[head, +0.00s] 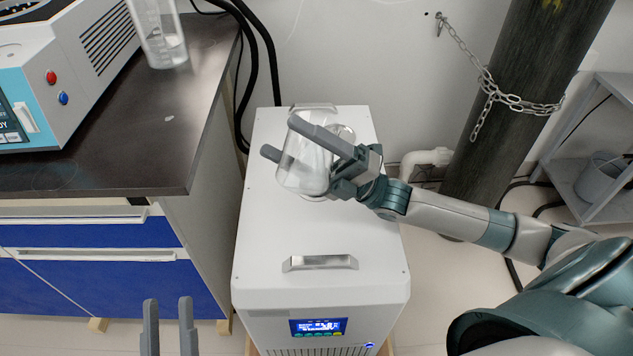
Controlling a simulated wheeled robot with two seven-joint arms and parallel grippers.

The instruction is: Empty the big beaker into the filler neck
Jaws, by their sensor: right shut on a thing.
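The big beaker (303,173) is clear glass and hangs over the white chiller box, slightly tilted in the head view. My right gripper (281,137) is shut on it, with one finger across its front and the other tip showing at its left. A round, shiny part that looks like the filler neck (344,131) shows just behind the beaker's upper right, on the box's top; the beaker and gripper partly hide it. I cannot make out liquid in the beaker. My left gripper (168,302) is low at the left, open and empty, fingers pointing up.
The white chiller (320,225) has a front handle (320,263) and a rear handle. A dark bench (120,150) at left carries a device (60,60) and a clear glass vessel (160,35). A chained dark cylinder (510,100) stands at right, beside a metal shelf (610,205).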

